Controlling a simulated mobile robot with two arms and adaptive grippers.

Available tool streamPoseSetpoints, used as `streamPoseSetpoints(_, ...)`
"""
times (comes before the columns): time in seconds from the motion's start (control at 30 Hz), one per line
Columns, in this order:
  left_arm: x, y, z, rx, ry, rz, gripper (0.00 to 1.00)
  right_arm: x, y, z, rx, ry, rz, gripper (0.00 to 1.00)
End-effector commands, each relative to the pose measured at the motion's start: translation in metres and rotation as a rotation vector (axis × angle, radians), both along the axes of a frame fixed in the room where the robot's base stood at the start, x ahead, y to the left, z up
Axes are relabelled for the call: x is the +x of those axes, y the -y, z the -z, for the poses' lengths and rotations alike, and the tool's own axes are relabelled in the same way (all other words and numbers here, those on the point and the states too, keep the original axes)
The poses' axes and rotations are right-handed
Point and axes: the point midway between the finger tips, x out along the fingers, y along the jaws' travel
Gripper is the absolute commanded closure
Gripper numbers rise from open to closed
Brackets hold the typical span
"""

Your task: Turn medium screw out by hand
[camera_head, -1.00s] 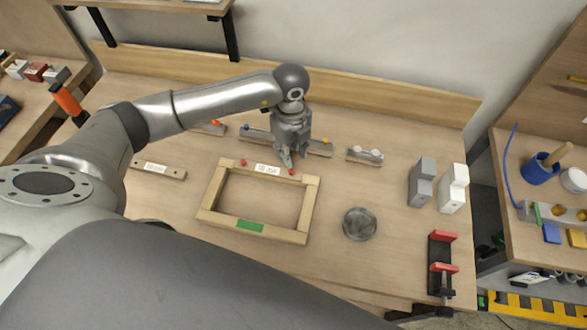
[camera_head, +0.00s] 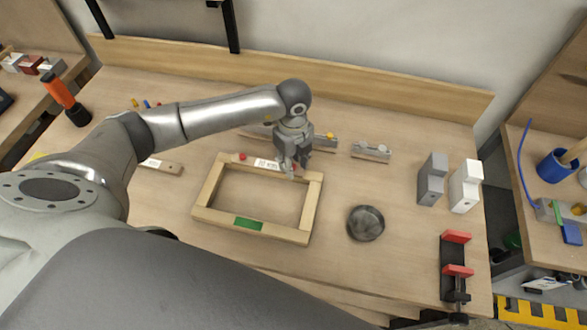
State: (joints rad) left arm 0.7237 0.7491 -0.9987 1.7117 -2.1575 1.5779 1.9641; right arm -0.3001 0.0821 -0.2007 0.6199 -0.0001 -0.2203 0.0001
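A rectangular wooden frame (camera_head: 207,190) lies on the bench, with a white label on its far bar and a green label on its near bar. A red screw head (camera_head: 242,156) shows at the far left corner. My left gripper (camera_head: 295,171) points down at the far right corner, where the other red screw was visible. That screw is now hidden by the fingers. The fingertips look a little apart; whether they touch the screw cannot be told. Screw sizes cannot be read. My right gripper is not in view.
A screw rack (camera_head: 322,144) and a smaller rack (camera_head: 371,151) stand behind the frame. A round dark dish (camera_head: 366,223), grey block (camera_head: 432,179), white block (camera_head: 465,186) and red-black clamp (camera_head: 455,270) are to the right. The bench between dish and blocks is clear.

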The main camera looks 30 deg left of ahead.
Motion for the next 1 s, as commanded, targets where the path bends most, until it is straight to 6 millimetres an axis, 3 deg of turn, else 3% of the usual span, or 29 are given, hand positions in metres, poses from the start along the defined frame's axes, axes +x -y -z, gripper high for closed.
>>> streamPoseSetpoints(0.1, 0.0, 0.0, 0.0, 0.0, 0.0, 0.0, 0.7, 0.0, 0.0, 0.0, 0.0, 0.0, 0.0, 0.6)
streamPoseSetpoints(0.33, 0.0, 0.0, -0.001, 0.0, 0.0, 0.0, 1.0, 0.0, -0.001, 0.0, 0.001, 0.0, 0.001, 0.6)
streamPoseSetpoints(0.53, 0.0, 0.0, -0.001, -0.001, -0.001, -0.024, 1.0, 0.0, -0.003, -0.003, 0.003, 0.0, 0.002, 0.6)
streamPoseSetpoints(0.8, -0.001, 0.001, -0.003, -0.001, -0.003, -0.348, 1.0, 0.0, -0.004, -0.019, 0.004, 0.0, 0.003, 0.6)
streamPoseSetpoints(1.0, 0.0, 0.0, -0.001, 0.0, -0.001, -0.454, 1.0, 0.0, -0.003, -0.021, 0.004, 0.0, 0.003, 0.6)
